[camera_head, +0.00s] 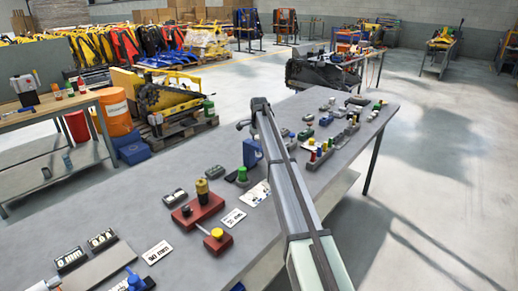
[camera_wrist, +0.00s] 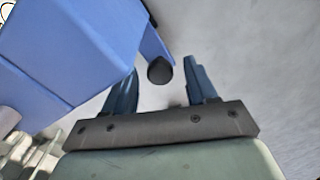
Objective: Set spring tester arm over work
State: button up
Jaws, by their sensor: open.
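A blue fixture, which looks like the spring tester, stands on the bench close under the end of my arm (camera_wrist: 75,50); part of it also shows in the head view (camera_head: 251,153). In the wrist view a thin blue arm (camera_wrist: 152,38) reaches down from its body, with a black round knob (camera_wrist: 159,70) near its end. My gripper (camera_wrist: 161,67) is open, its two dark blue fingers either side of the knob, with clear gaps on both sides. No contact shows. My arm hides part of the tester in the head view, and the work under it cannot be made out.
The grey bench (camera_head: 125,215) carries a red base with a yellow-topped post (camera_head: 198,207), a red block with a yellow knob (camera_head: 217,240), a green-topped piece (camera_head: 242,177) and white label cards (camera_head: 233,218). Several small parts crowd its far end. The floor at right is clear.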

grip_shut()
dwell(0.5)
